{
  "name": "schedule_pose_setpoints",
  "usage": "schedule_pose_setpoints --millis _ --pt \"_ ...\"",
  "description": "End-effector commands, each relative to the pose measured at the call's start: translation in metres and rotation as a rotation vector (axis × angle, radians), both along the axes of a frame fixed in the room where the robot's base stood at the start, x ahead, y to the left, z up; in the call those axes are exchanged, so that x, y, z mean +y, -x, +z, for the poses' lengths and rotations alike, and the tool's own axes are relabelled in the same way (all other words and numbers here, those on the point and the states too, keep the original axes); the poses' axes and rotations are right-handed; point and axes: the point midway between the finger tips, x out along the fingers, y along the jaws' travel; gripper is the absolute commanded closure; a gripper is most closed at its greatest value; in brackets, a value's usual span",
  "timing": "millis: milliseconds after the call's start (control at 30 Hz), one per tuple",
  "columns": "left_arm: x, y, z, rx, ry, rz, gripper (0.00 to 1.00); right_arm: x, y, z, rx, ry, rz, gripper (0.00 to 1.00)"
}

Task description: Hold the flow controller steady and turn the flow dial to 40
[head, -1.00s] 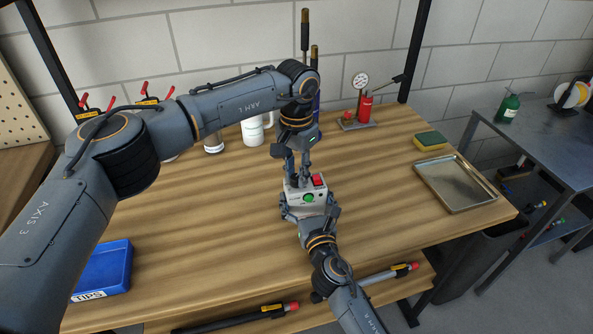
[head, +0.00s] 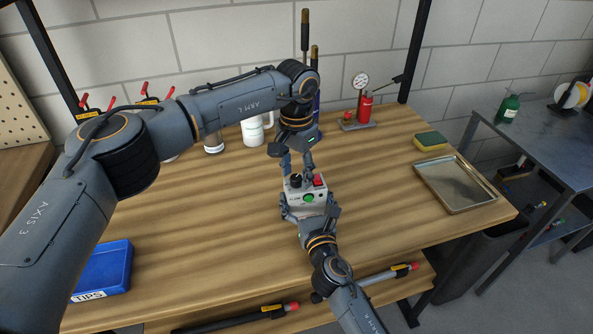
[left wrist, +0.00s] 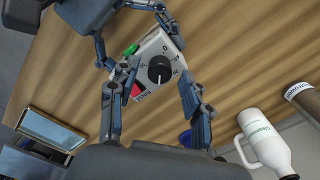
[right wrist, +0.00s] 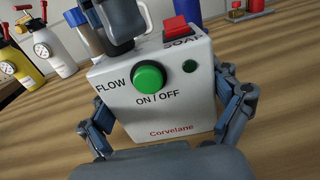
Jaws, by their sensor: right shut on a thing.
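The flow controller (head: 306,199) is a small white box on the wooden table, with a green ON/OFF button (right wrist: 149,78) on its front and a red SOAP button (right wrist: 181,33) on top. The black flow dial (left wrist: 160,69) is on top too; its white pointer line faces the lower edge of the left wrist view. Its scale numbers are too small to read surely. My right gripper (head: 310,206) is shut on the controller's sides from the front. My left gripper (head: 297,170) points down above the dial, open, its fingers (left wrist: 155,75) apart on either side and seemingly clear of it.
A blue TIPS box (head: 102,270) is at the front left. A metal tray (head: 455,184) and a sponge (head: 430,140) are at the right. A white bottle (head: 252,131) and a red gauge stand (head: 365,108) are at the back. The table around the controller is clear.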

Motion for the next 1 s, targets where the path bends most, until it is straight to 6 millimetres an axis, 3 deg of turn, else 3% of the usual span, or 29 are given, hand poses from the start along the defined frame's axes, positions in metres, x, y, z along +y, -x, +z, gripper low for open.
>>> schedule_pose_setpoints --millis 167,600,1000 --pt "0.000 0.000 0.006 -0.001 0.001 0.000 0.52 0.000 0.000 -0.001 0.002 0.001 0.000 0.54" --pt "0.000 -0.001 0.070 -0.001 0.000 0.001 0.52 0.000 0.000 -0.001 0.002 0.001 0.000 0.54" --pt "0.000 0.000 0.075 0.000 0.000 0.002 0.52 0.000 0.000 -0.001 0.002 0.001 0.000 0.54"
